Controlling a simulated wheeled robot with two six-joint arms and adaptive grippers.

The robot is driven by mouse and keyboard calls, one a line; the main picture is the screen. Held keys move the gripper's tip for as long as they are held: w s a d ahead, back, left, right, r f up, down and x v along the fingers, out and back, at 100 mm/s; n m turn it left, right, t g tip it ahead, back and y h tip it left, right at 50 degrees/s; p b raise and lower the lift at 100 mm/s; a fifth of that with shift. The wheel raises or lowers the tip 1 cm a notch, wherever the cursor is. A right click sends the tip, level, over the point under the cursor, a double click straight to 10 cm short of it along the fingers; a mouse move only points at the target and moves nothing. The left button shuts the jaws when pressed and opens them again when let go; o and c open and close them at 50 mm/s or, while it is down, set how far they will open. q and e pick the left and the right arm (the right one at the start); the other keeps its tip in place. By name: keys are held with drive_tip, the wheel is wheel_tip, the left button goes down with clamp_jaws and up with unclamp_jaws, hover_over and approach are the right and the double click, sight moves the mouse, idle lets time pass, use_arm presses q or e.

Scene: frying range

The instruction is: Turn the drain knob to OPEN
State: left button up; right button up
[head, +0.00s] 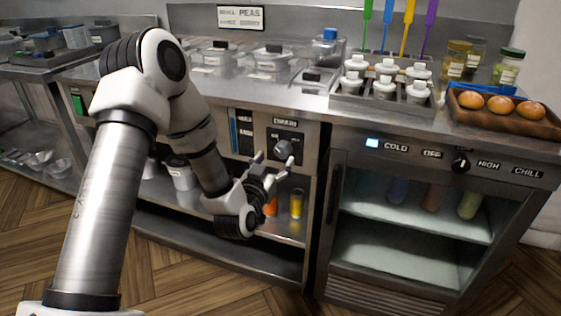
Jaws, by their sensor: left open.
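A dark round knob (286,148) is on the metal front panel below the counter, with a small label above it that is too small to read surely. No OPEN mark is legible, so I cannot tell the knob's setting. My left gripper (273,161) is open, its two fingers pointing up toward the knob from just below and to the left. In this view the fingertips overlap the panel near the knob's lower edge; I cannot tell whether they touch it. My right gripper is not in view.
A second black knob (461,162) is on the fridge panel to the right, between OFF and HIGH labels. The counter holds white-capped bottles (383,86) and a wooden tray (500,124) with round brown items. An orange and a yellow bottle (296,204) stand on the shelf below.

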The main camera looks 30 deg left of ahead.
sight(281, 153)
use_arm(q)
drive_tip(key=x, duration=0.4)
drive_tip(key=shift+w+d, duration=0.1)
drive_tip(key=shift+w, duration=0.1)
drive_tip(key=c, duration=1.1)
drive_tip(key=shift+c, duration=0.2)
